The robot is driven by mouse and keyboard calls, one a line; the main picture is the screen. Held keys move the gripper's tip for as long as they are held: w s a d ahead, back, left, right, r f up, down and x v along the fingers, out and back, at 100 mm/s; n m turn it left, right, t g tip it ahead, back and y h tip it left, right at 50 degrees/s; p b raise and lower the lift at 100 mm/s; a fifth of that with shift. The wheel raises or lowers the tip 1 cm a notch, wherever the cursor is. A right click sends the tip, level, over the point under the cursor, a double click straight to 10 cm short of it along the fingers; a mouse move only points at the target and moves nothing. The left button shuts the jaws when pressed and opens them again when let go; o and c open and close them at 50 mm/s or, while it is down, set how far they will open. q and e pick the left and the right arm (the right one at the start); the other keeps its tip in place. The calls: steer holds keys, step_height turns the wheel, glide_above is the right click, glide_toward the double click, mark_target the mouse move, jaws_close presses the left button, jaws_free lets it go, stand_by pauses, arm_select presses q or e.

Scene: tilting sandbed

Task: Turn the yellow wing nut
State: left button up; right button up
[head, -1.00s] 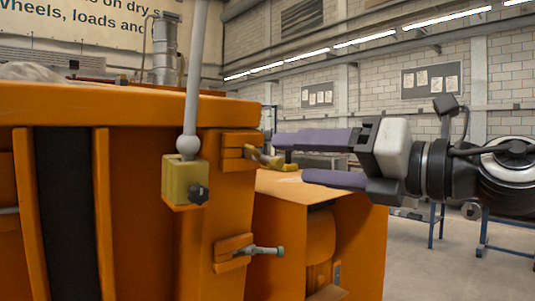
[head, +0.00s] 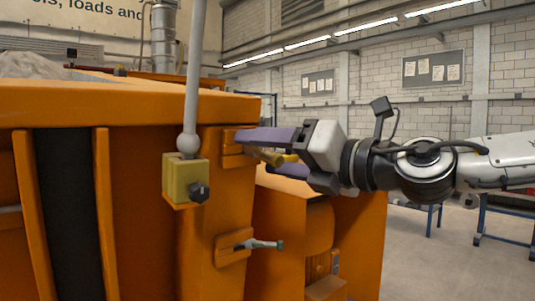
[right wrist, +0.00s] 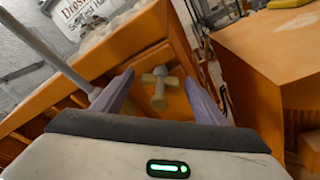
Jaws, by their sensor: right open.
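The yellow wing nut (head: 266,156) is on a clamp bracket at the corner of the orange sandbed (head: 120,105). In the right wrist view the wing nut (right wrist: 158,88) shows as a cross shape between my two fingers, with a gap on each side. My right gripper (head: 254,153) is open, its purple fingers above and below the wing nut in the head view. The upper finger partly covers the nut and bracket in the head view. In the right wrist view the gripper (right wrist: 158,77) has nothing gripped. My left gripper is not in view.
A grey-handled bolt (head: 262,244) sits on a lower bracket. A yellow block with a dark knob (head: 186,180) holds a grey rod (head: 194,80) left of the nut. A lower orange housing (head: 300,205) stands just right of the corner. Open floor lies farther right.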

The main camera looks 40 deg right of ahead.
steer(key=c, duration=1.1)
steer(key=shift+o, duration=0.2)
